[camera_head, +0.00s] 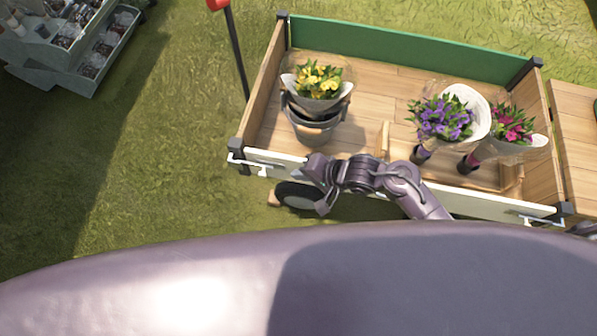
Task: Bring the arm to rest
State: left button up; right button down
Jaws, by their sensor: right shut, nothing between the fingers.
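My right arm comes in from the lower right and lies over the near white side of the wooden cart (390,62). My right gripper (318,190) is at the arm's left end, shut and empty, by the cart's near edge. It is below the grey buckets (313,128), apart from them in the picture. A wrapped yellow bouquet (318,80) stands in the buckets. A purple bouquet (440,120) and a pink bouquet (512,124) lean at the cart's right side, in or by a wooden holder partly hidden by my arm. My left gripper is not in view.
A red-topped dark pole (237,50) stands left of the cart. A grey stand (85,50) with trays of small goods is at the upper left. A wooden surface (577,140) adjoins the cart at right. Grass (130,180) on the left is clear.

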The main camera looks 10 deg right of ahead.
jog(key=shift+f, duration=0.1)
dwell(0.3)
jog(key=s+d+f+n+h, duration=0.1)
jog(key=s+d+f+h, duration=0.3)
jog(key=f, duration=0.6)
jog(key=s+d+f+n+y, duration=0.1)
jog(key=d+f, duration=0.5)
jog(key=f, duration=0.4)
jog(key=s+d+f+n+g+h, duration=0.1)
jog(key=s+d+f+n, duration=0.1)
jog(key=s, duration=0.6)
jog(key=s+d+f+n+g+h, duration=0.1)
jog(key=s+d+f+n+h, duration=0.1)
jog(key=s+d+f, duration=0.2)
jog(key=s+d+f+n+g+h, duration=0.1)
jog(key=s+d+f+n, duration=0.1)
jog(key=s+f, duration=0.6)
jog(key=s+d, duration=0.1)
jog(key=s, duration=0.3)
jog(key=shift+n+g+h, duration=0.3)
jog(key=shift+g+h, duration=0.1)
jog(key=shift+a, duration=0.1)
